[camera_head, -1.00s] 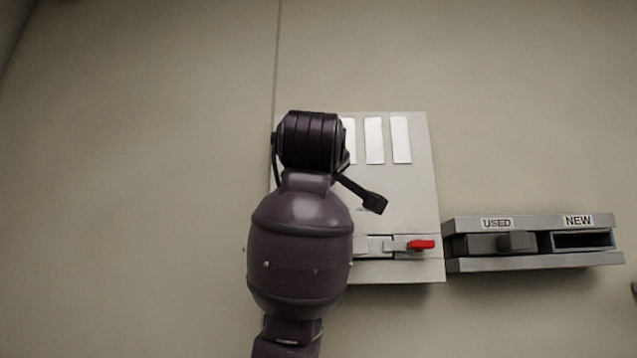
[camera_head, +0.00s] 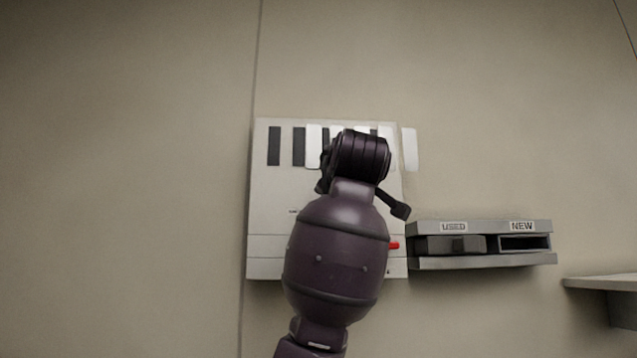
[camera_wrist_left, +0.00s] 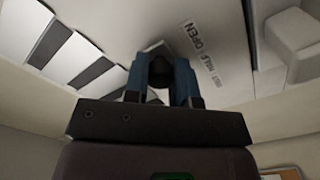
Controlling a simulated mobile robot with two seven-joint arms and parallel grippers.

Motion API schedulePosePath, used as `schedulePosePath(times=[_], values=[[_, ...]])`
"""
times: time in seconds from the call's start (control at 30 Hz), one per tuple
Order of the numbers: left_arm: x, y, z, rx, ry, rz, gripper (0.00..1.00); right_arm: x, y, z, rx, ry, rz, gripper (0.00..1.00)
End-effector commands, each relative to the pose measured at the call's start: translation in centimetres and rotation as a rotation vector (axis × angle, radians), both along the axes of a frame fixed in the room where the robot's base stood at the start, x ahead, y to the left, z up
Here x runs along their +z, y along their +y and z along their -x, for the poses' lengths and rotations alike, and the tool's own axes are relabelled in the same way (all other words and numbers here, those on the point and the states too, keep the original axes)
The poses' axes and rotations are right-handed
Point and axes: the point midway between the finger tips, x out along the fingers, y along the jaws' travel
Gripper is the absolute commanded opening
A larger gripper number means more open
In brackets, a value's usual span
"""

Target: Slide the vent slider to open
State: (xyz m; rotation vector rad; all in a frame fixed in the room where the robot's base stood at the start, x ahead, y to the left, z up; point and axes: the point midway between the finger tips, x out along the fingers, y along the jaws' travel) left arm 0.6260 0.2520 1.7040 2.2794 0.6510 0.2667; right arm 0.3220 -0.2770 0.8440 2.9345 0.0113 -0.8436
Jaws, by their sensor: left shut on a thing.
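The vent panel (camera_head: 270,200) is a light box on the wall. Dark slots (camera_head: 274,146) show at its upper left, between and beside white strips (camera_head: 314,147). The rightmost white strip (camera_head: 410,149) sticks out past the panel's right edge. In the left wrist view, dark slots (camera_wrist_left: 95,72) alternate with white strips (camera_wrist_left: 73,55). My left gripper (camera_wrist_left: 162,75) is shut on a dark slider knob (camera_wrist_left: 160,88) in front of the panel. In the head view my left arm hides the fingers and the knob. My right gripper is not in view.
A red lever (camera_head: 394,245) shows at the panel's lower right, partly behind my arm. A grey holder (camera_head: 480,262) marked USED and NEW is right of the panel. A pale ledge (camera_head: 600,283) is at far right. The wall left of the panel is clear.

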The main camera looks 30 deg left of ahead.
Motion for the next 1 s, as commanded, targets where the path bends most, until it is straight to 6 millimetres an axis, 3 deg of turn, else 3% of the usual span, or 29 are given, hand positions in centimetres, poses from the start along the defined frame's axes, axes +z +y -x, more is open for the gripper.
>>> schedulePosePath(times=[0.33,0.37,0.5,0.83,1.0], values=[[0.3,-0.5,-0.1,-0.008,-0.007,-0.007,0.00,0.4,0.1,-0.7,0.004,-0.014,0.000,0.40],[0.3,-0.5,-0.1,-0.008,-0.007,-0.007,0.29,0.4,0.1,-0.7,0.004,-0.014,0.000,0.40],[0.2,-0.5,-0.1,-0.007,-0.005,-0.005,0.50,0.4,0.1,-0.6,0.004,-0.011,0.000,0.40],[0.0,-0.6,0.0,-0.007,-0.003,-0.004,0.50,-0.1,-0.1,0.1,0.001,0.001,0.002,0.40],[-0.1,-1.6,1.6,-0.008,-0.004,-0.005,0.50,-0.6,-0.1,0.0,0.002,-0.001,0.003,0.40]])
